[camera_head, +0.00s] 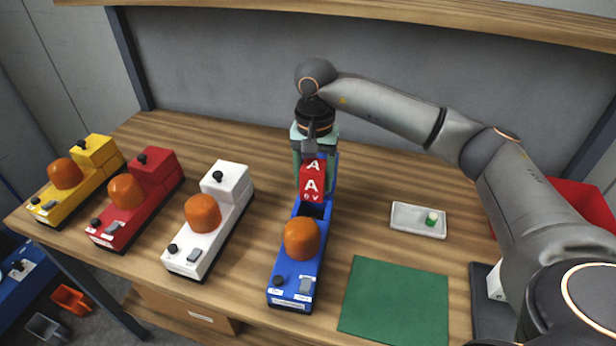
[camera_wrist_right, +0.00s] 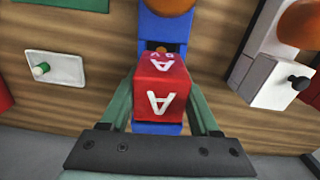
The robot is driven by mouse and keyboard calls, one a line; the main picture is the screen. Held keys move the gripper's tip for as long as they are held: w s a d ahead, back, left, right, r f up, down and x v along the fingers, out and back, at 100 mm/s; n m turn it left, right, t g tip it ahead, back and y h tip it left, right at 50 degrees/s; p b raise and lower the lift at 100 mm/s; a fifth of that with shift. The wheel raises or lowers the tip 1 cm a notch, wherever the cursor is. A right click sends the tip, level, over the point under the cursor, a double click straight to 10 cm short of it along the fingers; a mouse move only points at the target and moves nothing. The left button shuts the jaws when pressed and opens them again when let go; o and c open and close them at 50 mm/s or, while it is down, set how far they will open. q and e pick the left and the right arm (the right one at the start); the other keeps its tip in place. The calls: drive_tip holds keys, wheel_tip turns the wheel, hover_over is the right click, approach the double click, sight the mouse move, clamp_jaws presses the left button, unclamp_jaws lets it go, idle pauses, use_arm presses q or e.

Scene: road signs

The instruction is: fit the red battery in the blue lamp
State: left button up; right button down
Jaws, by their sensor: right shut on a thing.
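The blue lamp (camera_head: 291,277) lies on the table in the middle, with an orange dome (camera_head: 302,238) and an open dark bay behind the dome. The red battery (camera_head: 313,186), marked with white letters, is held upright at the far part of the lamp, over or partly in the bay; its exact depth cannot be told. My right gripper (camera_head: 312,158) is shut on it from above. In the right wrist view the battery (camera_wrist_right: 161,88) sits between the two green fingers, with the blue lamp body (camera_wrist_right: 168,30) beyond and beneath it. My left gripper is not in view.
White (camera_head: 205,230), red (camera_head: 131,205) and yellow (camera_head: 75,185) lamps stand to the left. A small white tray (camera_head: 403,217) with a green-and-white piece and a green mat (camera_head: 395,300) lie to the right. A red bin (camera_head: 584,208) stands at the right edge.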

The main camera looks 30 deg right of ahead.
sight(310, 165)
drive_tip(key=shift+w, duration=0.3)
drive_tip(key=shift+s+f+b, duration=0.1)
drive_tip(key=shift+f+b, duration=0.35)
drive_tip(key=shift+f, duration=0.15)
wheel_tip(310, 165, down, 6)
drive_tip(key=b, duration=0.4)
drive_tip(key=shift+s+a+f+b, duration=0.2)
drive_tip(key=shift+s+f+b, duration=0.15)
drive_tip(key=shift+f+b, duration=0.35)
drive_tip(key=shift+f, duration=0.15)
drive_tip(key=c, duration=0.5)
unclamp_jaws()
drive_tip(key=shift+c, duration=0.2)
drive_tip(key=o, duration=0.5)
drive_tip(key=shift+w+a, duration=0.1)
drive_tip(key=shift+f, duration=0.1)
drive_tip(key=shift+t, duration=0.3)
drive_tip(key=r, duration=1.5)
drive_tip(key=shift+w+r, duration=0.1)
drive_tip(key=shift+w, duration=0.1)
